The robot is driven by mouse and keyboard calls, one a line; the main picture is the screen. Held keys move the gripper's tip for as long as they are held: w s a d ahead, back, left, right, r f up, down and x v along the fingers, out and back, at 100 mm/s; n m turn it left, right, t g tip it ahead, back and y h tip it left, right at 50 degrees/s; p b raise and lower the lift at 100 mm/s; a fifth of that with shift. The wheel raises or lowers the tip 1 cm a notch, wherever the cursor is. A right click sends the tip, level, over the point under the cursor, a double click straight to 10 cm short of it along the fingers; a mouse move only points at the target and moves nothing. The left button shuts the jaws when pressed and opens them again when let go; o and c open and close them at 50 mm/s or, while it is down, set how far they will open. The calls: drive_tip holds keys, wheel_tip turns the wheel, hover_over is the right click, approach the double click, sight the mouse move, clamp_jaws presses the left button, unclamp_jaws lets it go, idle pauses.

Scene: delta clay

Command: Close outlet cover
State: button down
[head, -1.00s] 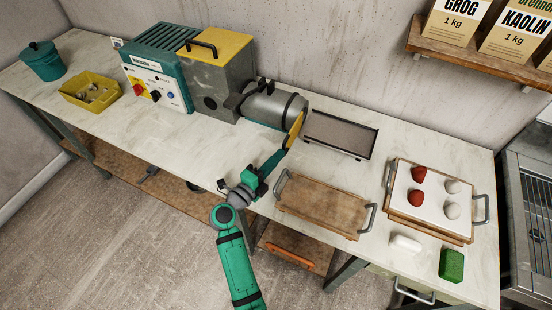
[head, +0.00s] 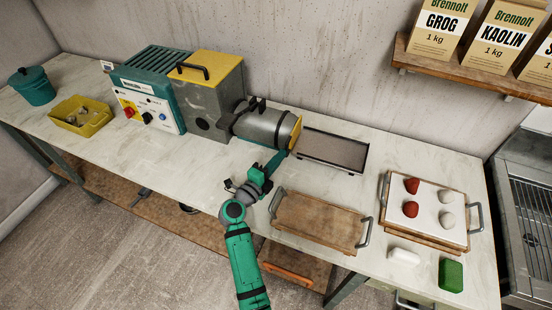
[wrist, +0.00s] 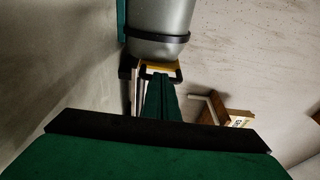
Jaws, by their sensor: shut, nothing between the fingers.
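The outlet cover (head: 297,131) is a yellow plate at the right end of the grey barrel (head: 262,126) of the clay machine. It lies against or very close to the barrel's mouth; I cannot tell if it is fully flush. My gripper (head: 281,156) is shut and empty, with its green fingers at the cover's lower edge. In the wrist view, my gripper (wrist: 160,92) points toward the yellow cover (wrist: 160,66) under the barrel (wrist: 160,22). I cannot tell if the fingertips touch the cover.
A dark-framed tray (head: 332,150) stands right of the barrel. A wooden tray (head: 318,222) with handles lies in front. Another tray (head: 440,240) holds red and white lumps. The machine's control box (head: 150,95) is at the left. The bench between box and gripper is clear.

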drive_tip(key=shift+w+d+r, duration=0.1)
drive_tip(key=shift+d, duration=0.3)
drive_tip(key=v, duration=1.3)
drive_tip(key=shift+w+a, duration=0.1)
drive_tip(key=shift+a, duration=0.25)
drive_tip(key=shift+s+a, duration=0.35)
drive_tip(key=shift+s, duration=0.2)
drive_tip(key=shift+a, duration=0.1)
